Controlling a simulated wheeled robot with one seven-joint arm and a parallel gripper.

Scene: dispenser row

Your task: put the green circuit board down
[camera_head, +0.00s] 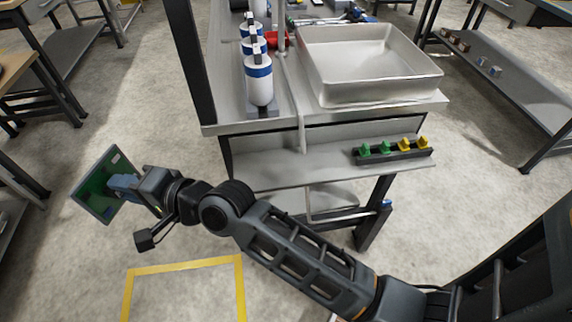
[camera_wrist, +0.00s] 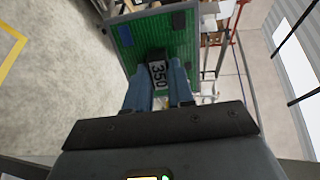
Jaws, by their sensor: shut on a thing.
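The green circuit board (camera_head: 98,187) is in my gripper (camera_head: 122,186), held out in the air at the left of the head view, over the floor and tilted. In the wrist view the board (camera_wrist: 190,42) fills the upper middle. There my gripper (camera_wrist: 160,72) has its two blue fingers shut on a dark part of the board with a white label reading "350". The board touches no table or other surface that I can see. Its far side is hidden.
A steel bench (camera_head: 230,120) with a large empty tray (camera_head: 375,65) and white-and-blue bottles (camera_head: 259,82) stands ahead. Its front shelf holds a rack (camera_head: 395,150) of green and yellow pieces. A yellow floor outline (camera_head: 185,265) lies below my arm. Open floor surrounds the board.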

